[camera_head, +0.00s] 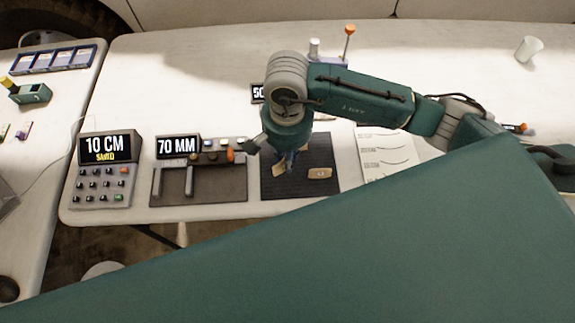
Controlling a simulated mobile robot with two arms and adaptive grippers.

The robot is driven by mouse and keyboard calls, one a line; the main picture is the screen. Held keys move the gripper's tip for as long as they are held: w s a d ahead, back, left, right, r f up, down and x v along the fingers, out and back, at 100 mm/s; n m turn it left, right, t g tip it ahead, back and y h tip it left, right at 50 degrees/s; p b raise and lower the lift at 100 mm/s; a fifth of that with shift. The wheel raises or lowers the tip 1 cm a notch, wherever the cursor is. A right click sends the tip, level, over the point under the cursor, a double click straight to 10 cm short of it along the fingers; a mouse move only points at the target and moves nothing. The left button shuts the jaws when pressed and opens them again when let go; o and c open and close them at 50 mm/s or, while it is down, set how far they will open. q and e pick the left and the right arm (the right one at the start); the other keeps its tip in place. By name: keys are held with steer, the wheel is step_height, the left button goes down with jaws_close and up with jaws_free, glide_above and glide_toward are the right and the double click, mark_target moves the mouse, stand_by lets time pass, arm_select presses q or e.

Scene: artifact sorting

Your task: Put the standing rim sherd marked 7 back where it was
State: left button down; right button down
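My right gripper (284,165) comes in from the right and points down over the left part of a dark mat (300,187). A small tan piece (279,170) shows upright or tilted right at its fingertips. It may be the standing rim sherd, but no mark 7 is readable on it. The wrist hides part of the fingers, so I cannot tell whether they grip the piece or are only beside it. Another tan sherd (320,173) lies flat on the mat, with a small unreadable mark. My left gripper is not in view.
Left of the mat stand a measuring device (197,187) with a "70 MM" display (178,146) and a keypad box (104,170) reading "10 CM". A sheet with drawn curves (385,150) lies to the right. A white cup (528,49) stands far right. The table's back is mostly clear.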

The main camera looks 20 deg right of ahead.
mark_target(287, 175)
step_height(287, 175, down, 6)
steer(key=shift+r+p, duration=0.15)
steer(key=shift+p, duration=0.2)
steer(key=shift+f, duration=0.2)
steer(key=shift+f+b, duration=0.2)
steer(key=shift+b, duration=0.1)
steer(key=c, duration=1.6)
jaws_free()
steer(key=shift+r, duration=0.1)
steer(key=shift+c, duration=0.2)
steer(key=shift+r, duration=0.15)
steer(key=shift+r+p, duration=0.2)
steer(key=shift+p, duration=0.1)
step_height(287, 175, up, 12)
steer(key=shift+f+b, duration=0.15)
steer(key=shift+b, duration=1.1)
